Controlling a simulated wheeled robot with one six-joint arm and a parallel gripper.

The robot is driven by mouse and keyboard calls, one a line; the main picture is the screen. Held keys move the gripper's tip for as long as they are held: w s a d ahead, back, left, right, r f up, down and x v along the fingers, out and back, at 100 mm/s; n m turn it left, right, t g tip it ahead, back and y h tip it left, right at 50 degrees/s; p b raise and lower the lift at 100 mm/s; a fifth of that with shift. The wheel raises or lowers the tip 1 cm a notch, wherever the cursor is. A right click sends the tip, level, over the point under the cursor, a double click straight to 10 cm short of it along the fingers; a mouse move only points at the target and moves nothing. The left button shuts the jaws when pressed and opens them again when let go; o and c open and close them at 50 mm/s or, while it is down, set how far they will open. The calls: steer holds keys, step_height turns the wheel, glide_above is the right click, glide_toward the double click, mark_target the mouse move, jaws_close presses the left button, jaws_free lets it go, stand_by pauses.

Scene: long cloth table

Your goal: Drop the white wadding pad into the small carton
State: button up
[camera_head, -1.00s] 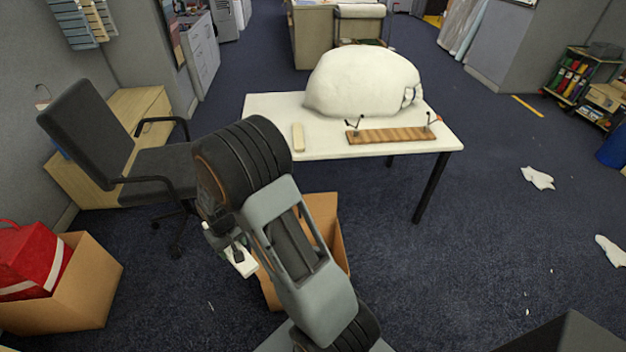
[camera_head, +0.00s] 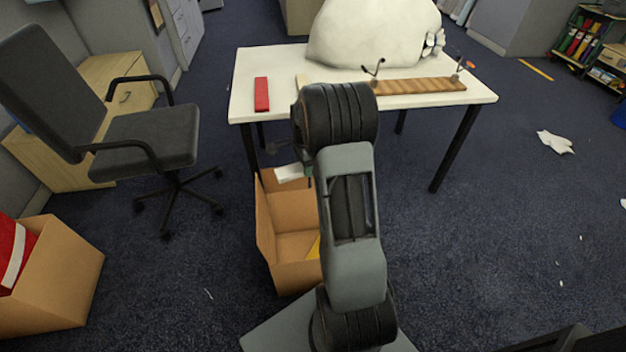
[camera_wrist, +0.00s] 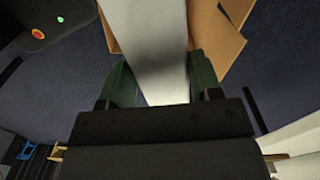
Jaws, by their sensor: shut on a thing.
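The white wadding pad (camera_head: 289,173) is pale and flat, and shows just left of my arm in the head view. My gripper (camera_wrist: 163,88) is shut on it; the pad (camera_wrist: 150,45) stretches away between the green fingers in the wrist view. In the head view the gripper is mostly hidden behind my arm. The small carton (camera_head: 263,235) stands open on the floor in front of the table, with the pad over its far rim in the picture. Something yellow lies inside. My arm hides the carton's right side. Carton cardboard (camera_wrist: 222,28) also shows beyond the pad in the wrist view.
A white table (camera_head: 247,95) behind holds a red block (camera_head: 261,94), a wooden rack (camera_head: 420,86) and a big white sack (camera_head: 375,35). An office chair (camera_head: 150,135) stands left. Another carton (camera_head: 55,285) with a red bag is lower left. The right floor is mostly clear.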

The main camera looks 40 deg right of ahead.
steer(key=d+f+m+b, duration=0.2)
steer(key=d+m, duration=0.1)
steer(key=shift+s+f, duration=0.1)
steer(key=shift+s, duration=0.05)
step_height(320, 180, down, 6)
steer(key=b, duration=0.4)
steer(key=shift+a+r, duration=0.1)
steer(key=shift+r, duration=0.15)
steer(key=o, duration=1)
step_height(320, 180, up, 14)
steer(key=p, duration=0.3)
steer(key=shift+p, duration=0.4)
steer(key=shift+f, duration=0.1)
